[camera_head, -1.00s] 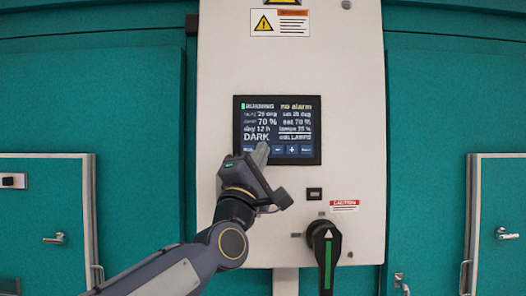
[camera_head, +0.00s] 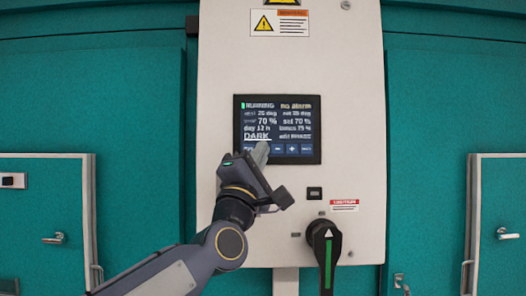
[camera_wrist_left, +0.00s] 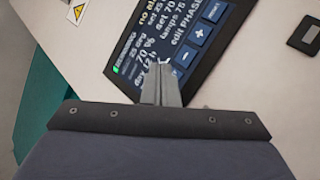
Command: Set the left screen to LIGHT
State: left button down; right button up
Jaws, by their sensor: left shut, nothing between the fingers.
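The screen (camera_head: 278,112) is a dark panel on the white cabinet. It reads RUNNING, "no alarm", "day 12 h" and DARK, with DARK underlined. Its lower right text reads "edit PHASE", clearer in the wrist view of the screen (camera_wrist_left: 185,30). A row of blue buttons runs along its bottom, with minus (camera_head: 277,149) and plus (camera_head: 292,149) uncovered. My left gripper (camera_head: 262,150) is shut and empty, its tips at the lower left of the screen beside the minus button. In the wrist view the fingers (camera_wrist_left: 163,72) cover the lower left of the screen; contact cannot be told. My right gripper is not in view.
Below the screen are a small black switch (camera_head: 314,193), a red caution label (camera_head: 344,204) and a black rotary handle (camera_head: 326,250) with a green stripe. A warning label (camera_head: 279,22) sits above. Teal chamber doors flank the cabinet.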

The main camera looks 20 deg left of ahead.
pick_arm(q)
jog(key=s, duration=0.2)
jog(key=s+d, duration=0.1)
jog(key=s, duration=0.1)
jog(key=shift+s+d+b, duration=0.2)
jog(key=shift+s+b, duration=0.2)
dwell(3.2)
jog(key=s+d+p, duration=0.2)
jog(key=d+p, duration=0.1)
jog(key=d, duration=0.4)
jog(key=shift+w, duration=0.1)
